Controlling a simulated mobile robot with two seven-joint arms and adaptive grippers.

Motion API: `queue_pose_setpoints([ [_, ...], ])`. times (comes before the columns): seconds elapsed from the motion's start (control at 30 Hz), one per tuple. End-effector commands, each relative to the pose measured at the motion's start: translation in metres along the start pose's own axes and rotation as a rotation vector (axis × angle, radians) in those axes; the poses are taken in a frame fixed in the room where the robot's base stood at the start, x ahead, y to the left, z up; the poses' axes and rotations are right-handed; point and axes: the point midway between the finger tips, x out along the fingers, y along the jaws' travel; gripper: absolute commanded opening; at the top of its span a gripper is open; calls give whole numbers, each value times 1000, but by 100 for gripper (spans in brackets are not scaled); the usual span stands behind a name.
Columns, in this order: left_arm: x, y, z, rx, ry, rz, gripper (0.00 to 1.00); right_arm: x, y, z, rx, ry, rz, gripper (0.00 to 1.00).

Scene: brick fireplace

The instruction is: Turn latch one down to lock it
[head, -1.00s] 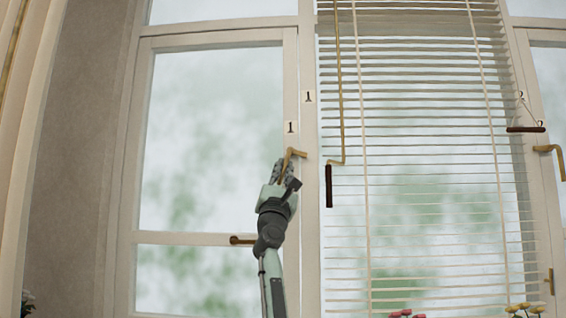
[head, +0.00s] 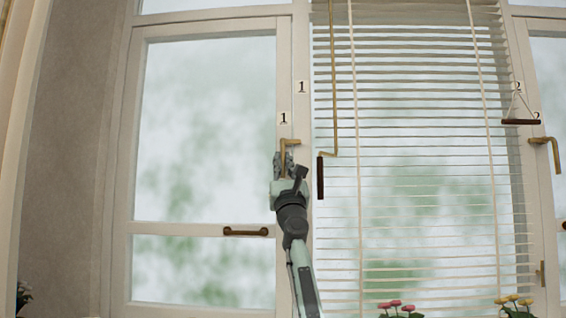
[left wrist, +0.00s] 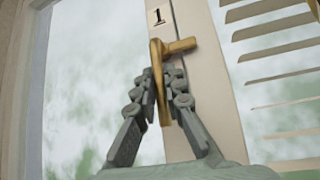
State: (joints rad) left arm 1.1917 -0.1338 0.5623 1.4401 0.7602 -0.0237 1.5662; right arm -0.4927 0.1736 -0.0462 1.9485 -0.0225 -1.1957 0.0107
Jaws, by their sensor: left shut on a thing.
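Latch one (head: 284,158) is a brass L-shaped handle on the frame of the left window, just below a "1" label (head: 284,118). Its long arm hangs straight down from the pivot in the head view. In the left wrist view the latch (left wrist: 160,78) has its long arm between my fingers, and its short pivot piece reaches right to the frame. My left gripper (head: 282,166) is shut on the latch's long arm from below. The fingers also show in the left wrist view (left wrist: 161,92). My right gripper is not in view.
A dark crank handle (head: 320,178) hangs from a rod just right of the latch, in front of white blinds (head: 420,160). A brown pull handle (head: 246,232) is on the left window. Latch two (head: 547,148) is at the right. Flowers (head: 402,308) stand low.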

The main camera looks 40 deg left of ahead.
Motion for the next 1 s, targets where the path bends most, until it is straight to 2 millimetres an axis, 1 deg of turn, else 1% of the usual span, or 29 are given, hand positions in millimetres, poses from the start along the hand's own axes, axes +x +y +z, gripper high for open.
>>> queue_pose_setpoints([
  [0.07,0,-1,0,-3,0,-1,0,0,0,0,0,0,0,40],
  [0.1,0,-1,1,-3,-1,-1,11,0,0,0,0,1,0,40],
  [0.27,0,-1,1,-3,-1,-2,31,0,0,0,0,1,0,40],
  [0.57,0,0,1,-1,-1,-1,32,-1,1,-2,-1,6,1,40],
  [0.67,-7,-1,0,-2,0,-3,32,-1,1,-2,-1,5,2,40],
  [0.77,-22,-1,0,-4,1,-2,32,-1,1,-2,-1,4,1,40],
  [1.0,-74,-1,0,-2,1,-3,32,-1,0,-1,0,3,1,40],
])
